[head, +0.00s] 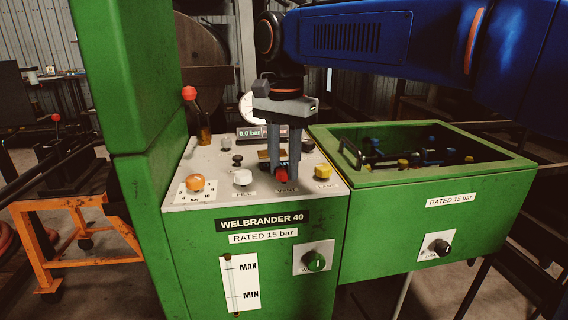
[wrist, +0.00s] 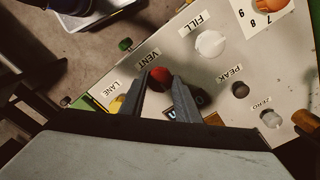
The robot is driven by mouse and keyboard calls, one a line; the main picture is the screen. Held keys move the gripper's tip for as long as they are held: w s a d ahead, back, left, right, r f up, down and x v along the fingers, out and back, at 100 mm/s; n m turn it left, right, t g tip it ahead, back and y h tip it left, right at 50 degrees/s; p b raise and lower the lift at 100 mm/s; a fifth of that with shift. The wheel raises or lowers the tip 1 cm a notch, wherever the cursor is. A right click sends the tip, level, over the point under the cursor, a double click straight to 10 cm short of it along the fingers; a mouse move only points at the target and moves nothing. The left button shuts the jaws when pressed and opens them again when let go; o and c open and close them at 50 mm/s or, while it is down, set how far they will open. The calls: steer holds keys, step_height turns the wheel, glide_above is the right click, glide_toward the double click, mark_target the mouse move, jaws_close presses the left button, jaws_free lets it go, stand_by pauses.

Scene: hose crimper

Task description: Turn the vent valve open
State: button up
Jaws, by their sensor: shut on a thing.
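The vent valve is a small red knob (head: 281,173) by the VENT label at the front of the machine's grey top panel (head: 222,194). In the wrist view the red knob (wrist: 160,74) shows between the fingertips. My gripper (head: 282,166) points down from above and is shut on the knob, one finger on each side. It also shows in the wrist view (wrist: 161,84). The fingers hide part of the knob, so I cannot tell how far it is turned. The display (head: 249,133) behind reads 0.0 bar.
A white FILL knob (head: 242,177) and an orange knob (head: 196,183) are left of the vent valve. A yellow LANE knob (head: 323,171) is close on its right. A red-tipped lever (head: 189,93) stands at the back left. A tall green housing (head: 125,120) bounds the left side.

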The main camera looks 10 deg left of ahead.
mark_target(285, 168)
stand_by(0.3)
steer(key=o, duration=1)
steer(key=shift+o, duration=0.2)
steer(key=shift+r, duration=0.1)
step_height(285, 168, up, 17)
steer(key=shift+r, duration=0.15)
steer(key=shift+d, duration=0.1)
